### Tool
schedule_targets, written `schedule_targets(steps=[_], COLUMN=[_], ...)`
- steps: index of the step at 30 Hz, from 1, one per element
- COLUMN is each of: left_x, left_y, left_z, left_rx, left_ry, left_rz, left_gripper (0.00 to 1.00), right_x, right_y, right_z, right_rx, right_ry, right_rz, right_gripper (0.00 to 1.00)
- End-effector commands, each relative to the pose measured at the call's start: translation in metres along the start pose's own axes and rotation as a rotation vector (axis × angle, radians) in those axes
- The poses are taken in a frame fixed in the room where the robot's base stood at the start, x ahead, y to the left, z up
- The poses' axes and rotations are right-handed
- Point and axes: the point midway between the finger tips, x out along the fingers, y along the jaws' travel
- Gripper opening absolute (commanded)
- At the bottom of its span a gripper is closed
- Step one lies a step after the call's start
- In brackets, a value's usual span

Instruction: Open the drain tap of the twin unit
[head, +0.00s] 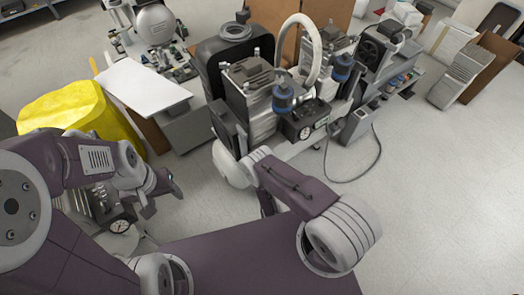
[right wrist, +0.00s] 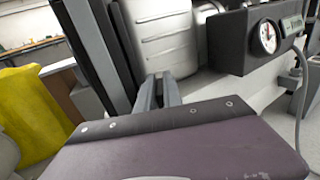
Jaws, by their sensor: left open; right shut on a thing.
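The twin unit (head: 262,122) stands on the floor ahead, with two pump heads, blue filters and a pressure gauge (head: 305,132). In the right wrist view its silver tank (right wrist: 160,35) and gauge box (right wrist: 230,45) show close up. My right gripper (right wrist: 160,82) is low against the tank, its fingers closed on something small. That thing is hidden by the fingers; from its place it looks like the drain tap, but I cannot see its handle. In the head view my right arm hides this gripper. My left gripper (head: 170,188) is open and empty, left of the unit and apart from it.
A yellow covered thing (head: 65,110) and a white-topped table (head: 140,84) stand at left. Another compressor (head: 155,25) is behind. A bench with parts (head: 385,95) and a dark hose (head: 365,172) lie right of the unit. Floor at right is clear; boxes (head: 465,72) stand farther back.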

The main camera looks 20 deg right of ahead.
Motion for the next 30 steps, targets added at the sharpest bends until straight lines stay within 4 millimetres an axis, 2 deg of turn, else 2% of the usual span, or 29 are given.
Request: schedule_targets(steps=[1, 6, 21, 22, 24, 30], left_x=[-0.0085, -0.0154, -0.0166, -0.0166, -0.0166, -0.0166], left_y=[0.0002, 0.0003, 0.0003, 0.0003, 0.0003, 0.0003], left_z=[-0.0009, -0.0016, -0.0017, -0.0017, -0.0017, -0.0017], left_rx=[0.0, 0.0, 0.0, 0.0, 0.0, 0.0], left_ry=[0.0, 0.0, 0.0, 0.0, 0.0, 0.0], left_rz=[0.0, 0.0, 0.0, 0.0, 0.0, 0.0], left_gripper=[0.61, 0.61, 0.61, 0.61, 0.61, 0.61], right_x=[0.0001, 0.0006, 0.0015, 0.0015, 0.0014, 0.001], right_y=[-0.0019, -0.0012, 0.0002, 0.0002, 0.0002, 0.0003], right_z=[0.0047, 0.0026, 0.0011, 0.0012, 0.0011, 0.0006], right_rx=[-0.001, -0.001, -0.001, -0.001, -0.001, -0.002], right_ry=[-0.001, -0.003, -0.005, -0.005, -0.005, -0.003], right_rz=[0.01, 0.049, 0.066, 0.066, 0.066, 0.067], right_gripper=[0.0, 0.0, 0.0, 0.16, 0.33, 0.33])
